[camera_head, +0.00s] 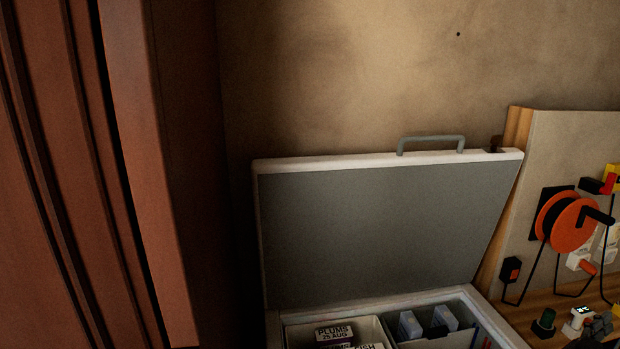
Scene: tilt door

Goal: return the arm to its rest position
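A white chest with a lid (385,232) stands in the middle of the camera_head view. The lid is tilted up and open, its grey inner face towards me and a grey bar handle (431,139) on its top edge. The lid leans back near the wall; I cannot tell whether it touches. Neither of my arms or grippers shows in the view.
The open chest holds labelled boxes, one reading PLUMS (334,334), and pale blue blocks (410,325). A reddish-brown wooden panel (150,170) fills the left. On the right, a board carries an orange reel (573,225) with black cable above a cluttered wooden worktop (530,313).

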